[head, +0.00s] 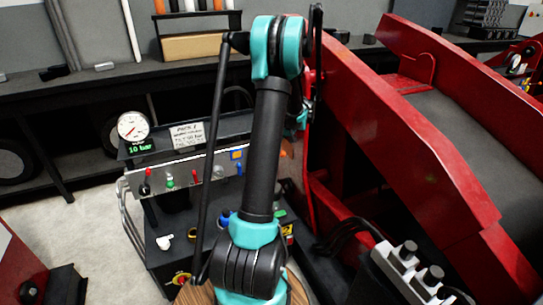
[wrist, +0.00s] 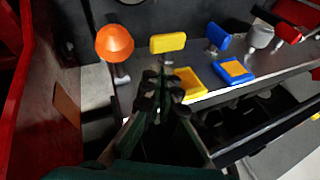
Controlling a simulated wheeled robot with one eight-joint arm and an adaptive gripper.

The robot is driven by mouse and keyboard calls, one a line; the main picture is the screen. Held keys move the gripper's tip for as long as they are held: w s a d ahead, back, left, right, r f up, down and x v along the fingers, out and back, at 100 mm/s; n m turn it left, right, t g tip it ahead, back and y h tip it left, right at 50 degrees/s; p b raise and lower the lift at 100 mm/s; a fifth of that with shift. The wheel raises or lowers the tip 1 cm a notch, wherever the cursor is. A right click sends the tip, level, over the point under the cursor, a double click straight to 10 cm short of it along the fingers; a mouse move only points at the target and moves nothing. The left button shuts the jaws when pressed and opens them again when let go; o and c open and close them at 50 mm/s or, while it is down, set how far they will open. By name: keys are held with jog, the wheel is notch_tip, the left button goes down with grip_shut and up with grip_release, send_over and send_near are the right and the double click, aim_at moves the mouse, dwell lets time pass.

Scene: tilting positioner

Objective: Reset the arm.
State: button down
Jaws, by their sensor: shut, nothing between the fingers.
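My arm, teal and dark grey, stands upright in the middle of the head view and bends over at the top. My gripper (wrist: 162,82) shows in the wrist view, with its fingertips together and nothing between them. It points at the control panel (wrist: 205,90), near a yellow handle (wrist: 168,42) and a yellow block (wrist: 190,83). I cannot tell whether it touches them. In the head view the gripper is not clearly visible, and my arm hides part of the panel (head: 208,162).
A gauge (head: 133,126) reading 10 bar stands at the panel's left. A large red frame (head: 420,130) rises on the right. Pale floor (head: 60,220) is clear at left.

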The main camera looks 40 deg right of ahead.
jog(key=s+d+r, duration=0.3)
jog(key=d+r, duration=0.1)
jog(key=r, duration=0.1)
jog(key=shift+s+d+r, duration=0.15)
jog(key=shift+s+r, duration=0.05)
jog(key=shift+s, duration=0.1)
